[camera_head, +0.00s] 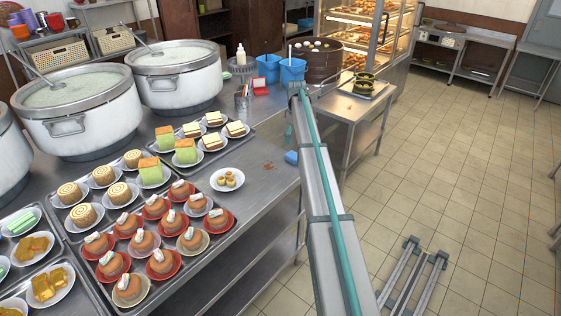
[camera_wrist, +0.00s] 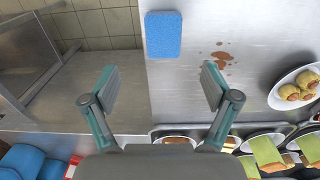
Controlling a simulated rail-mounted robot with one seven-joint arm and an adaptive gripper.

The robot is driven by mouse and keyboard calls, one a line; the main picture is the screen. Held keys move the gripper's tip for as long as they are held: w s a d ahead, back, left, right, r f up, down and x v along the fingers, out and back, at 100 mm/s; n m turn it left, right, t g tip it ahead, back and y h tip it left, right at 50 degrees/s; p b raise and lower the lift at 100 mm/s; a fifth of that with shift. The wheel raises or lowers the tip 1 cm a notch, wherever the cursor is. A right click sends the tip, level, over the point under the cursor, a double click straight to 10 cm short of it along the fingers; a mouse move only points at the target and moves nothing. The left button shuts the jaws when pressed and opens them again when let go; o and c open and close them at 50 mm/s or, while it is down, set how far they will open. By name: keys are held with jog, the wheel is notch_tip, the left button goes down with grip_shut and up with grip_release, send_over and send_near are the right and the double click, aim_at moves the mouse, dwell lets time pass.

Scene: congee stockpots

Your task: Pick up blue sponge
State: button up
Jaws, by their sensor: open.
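The blue sponge (camera_wrist: 163,35) lies flat on the steel counter (camera_wrist: 190,103), close to the counter's edge, in the upper middle of the wrist view. In the head view the blue sponge (camera_head: 291,157) shows beside my arm, which covers part of it. My gripper (camera_wrist: 160,88) is open and empty, its two fingers spread wide. In the wrist view the sponge appears beyond the fingertips, roughly between their lines and not touched. My arm reaches over the counter edge in the head view, where the fingers are hard to make out.
A brown spill (camera_wrist: 222,58) lies by the sponge. A plate of small rolls (camera_head: 227,179) and trays of cakes (camera_head: 160,234) stand nearby on the left. Blue containers (camera_head: 292,72) and a steamer (camera_head: 316,60) stand behind. Large stockpots (camera_head: 80,112) fill the back left. Open floor lies right.

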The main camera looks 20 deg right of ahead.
aim_at(294, 155)
jog(key=shift+s+a, duration=0.3)
jog(key=shift+a, duration=0.05)
jog(key=shift+w+d+f+p, duration=0.15)
jog(key=shift+f+p, duration=0.85)
jog(key=shift+f, duration=1.55)
jog(key=shift+w+d+f+p, duration=0.15)
jog(key=shift+f+p, duration=0.85)
jog(key=shift+f, duration=1.5)
jog(key=shift+a, duration=0.1)
jog(key=shift+c, duration=0.3)
jog(key=c, duration=1.1)
